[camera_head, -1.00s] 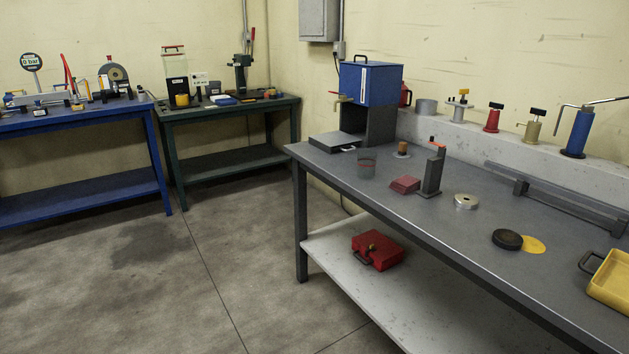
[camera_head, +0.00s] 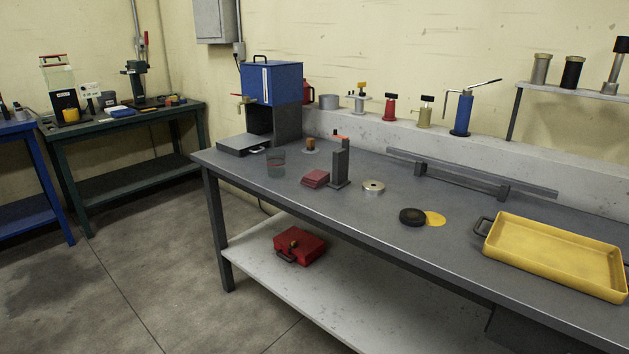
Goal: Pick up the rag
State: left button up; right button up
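A small dark red folded, block-like thing (camera_head: 314,179) lies on the grey workbench (camera_head: 330,215), just left of a grey upright block (camera_head: 340,165). It looks like a folded rag, but it is too small to be sure. A flat yellow piece (camera_head: 436,218) lies partly behind a black disc (camera_head: 412,217) farther right on the bench. Neither of my grippers shows in the head view.
A yellow tray (camera_head: 487,249) stands at the bench's right. A clear cup (camera_head: 276,166), a silver ring (camera_head: 374,187) and a blue machine (camera_head: 272,84) are near the red thing. A red case (camera_head: 300,246) lies on the lower shelf. Floor at left is clear.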

aim_at(316, 178)
jog(key=u, duration=0.6)
jog(key=i, duration=1.05)
jog(key=u, duration=0.3)
